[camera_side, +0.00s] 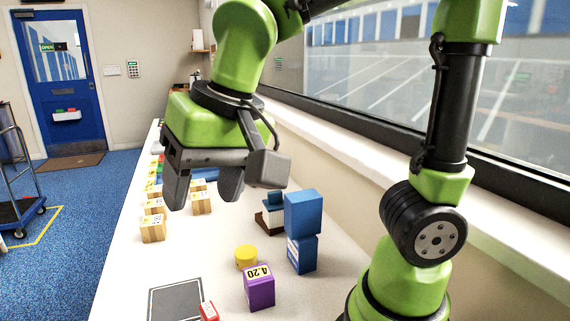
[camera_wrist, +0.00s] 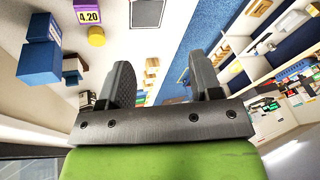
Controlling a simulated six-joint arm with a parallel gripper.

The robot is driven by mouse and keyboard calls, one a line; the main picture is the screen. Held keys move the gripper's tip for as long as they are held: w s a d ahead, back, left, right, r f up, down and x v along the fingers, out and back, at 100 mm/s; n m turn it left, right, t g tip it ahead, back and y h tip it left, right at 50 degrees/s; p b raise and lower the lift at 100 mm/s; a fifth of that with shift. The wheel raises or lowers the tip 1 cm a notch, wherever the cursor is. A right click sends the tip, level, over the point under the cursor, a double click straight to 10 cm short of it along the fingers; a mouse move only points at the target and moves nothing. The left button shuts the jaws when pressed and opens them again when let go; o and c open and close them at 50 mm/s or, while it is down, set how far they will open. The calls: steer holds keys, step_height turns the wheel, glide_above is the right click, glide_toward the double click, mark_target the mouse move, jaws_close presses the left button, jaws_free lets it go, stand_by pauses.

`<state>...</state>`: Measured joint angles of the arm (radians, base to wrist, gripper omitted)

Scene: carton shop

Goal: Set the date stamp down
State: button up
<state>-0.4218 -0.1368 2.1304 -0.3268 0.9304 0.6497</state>
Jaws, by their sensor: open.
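My gripper (camera_side: 203,197) is open and empty, raised above the white counter; its two dark fingers also show spread apart in the wrist view (camera_wrist: 163,78). I cannot tell for certain which thing is the date stamp. A purple block marked 4.20 (camera_side: 259,287) stands on the counter and also shows at the top of the wrist view (camera_wrist: 88,14). Behind the blue boxes is a small piece with a dark brown base and a blue and white upper part (camera_side: 269,217). My gripper touches neither.
One blue box (camera_side: 303,212) rests on another blue box (camera_side: 302,254). A yellow cylinder (camera_side: 246,257) is beside the purple block. A dark pad (camera_side: 175,302) and a red block (camera_side: 209,311) are in front. Several wooden blocks (camera_side: 153,228) line the left edge. Mid-counter has bare room.

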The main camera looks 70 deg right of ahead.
steer(key=s+d+r+t+y, duration=0.1)
steer(key=s+d+r+t, duration=0.1)
steer(key=s+d, duration=0.4)
steer(key=shift+s+d+n+t, duration=0.15)
steer(key=shift+s+n+t, duration=0.25)
steer(key=shift+s+t, duration=0.5)
